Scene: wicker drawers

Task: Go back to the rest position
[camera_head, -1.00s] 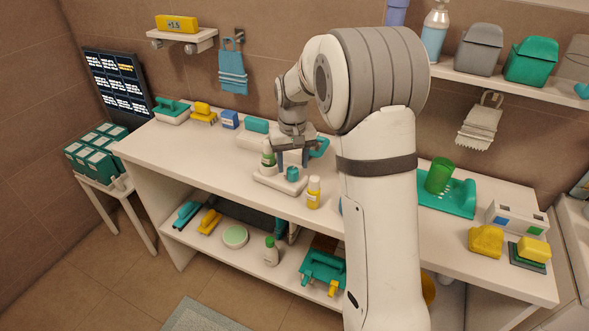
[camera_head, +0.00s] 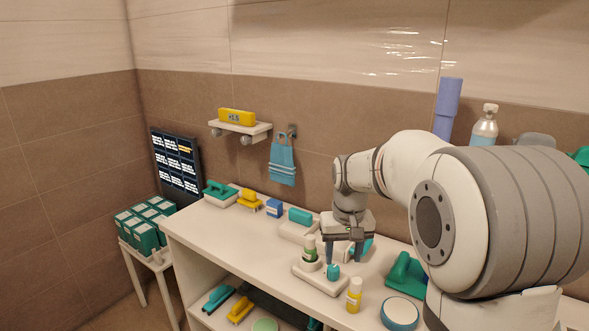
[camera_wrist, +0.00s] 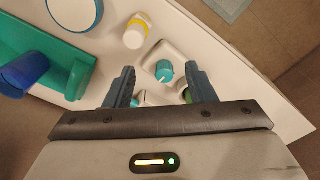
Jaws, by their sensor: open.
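My gripper (camera_head: 345,258) is open, pointing down above the white counter (camera_head: 235,226). Nothing shows between its fingers in the head view. In that view it appears just behind a small white tray (camera_head: 321,286) holding a green-and-white bottle (camera_head: 310,250) and a teal-topped item (camera_head: 333,271). In the wrist view the open fingers (camera_wrist: 160,75) frame the teal-topped item (camera_wrist: 164,71), which lies beyond the fingertips. The green bottle is mostly hidden behind one finger there. My upper arm covers the right of the head view.
A yellow bottle (camera_head: 354,295) and a round teal-rimmed dish (camera_head: 399,313) stand near the tray. A teal holder (camera_head: 405,272) is behind the dish. Brushes and blocks line the back left. A wall shelf (camera_head: 240,129) and hanging blue towel (camera_head: 282,163) are above. Air over the left counter is clear.

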